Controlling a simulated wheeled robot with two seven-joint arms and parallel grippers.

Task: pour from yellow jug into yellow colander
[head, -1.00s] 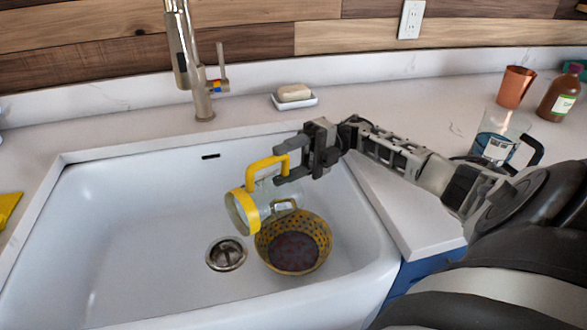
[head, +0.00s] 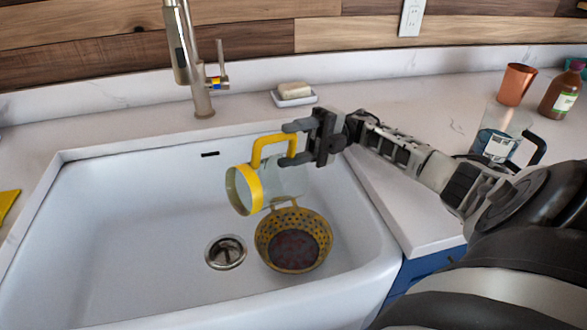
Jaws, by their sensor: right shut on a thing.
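The yellow jug (head: 249,189) has a clear body, a yellow rim band and a yellow handle. It is tilted onto its side, its mouth facing left, above the sink and just behind and above the colander. My right gripper (head: 292,143) is shut on the jug's handle. The yellow colander (head: 317,232) with dark holes stands in the sink at the right, and dark reddish contents show in its bottom. No stream is visible between jug and colander. My left gripper is not in view.
The white sink (head: 130,220) has a drain (head: 225,252) left of the colander. A tall faucet (head: 203,95) stands behind it. A soap dish (head: 294,99), a copper cup (head: 516,84), a brown bottle (head: 561,95) and a clear pitcher (head: 497,143) stand on the counter.

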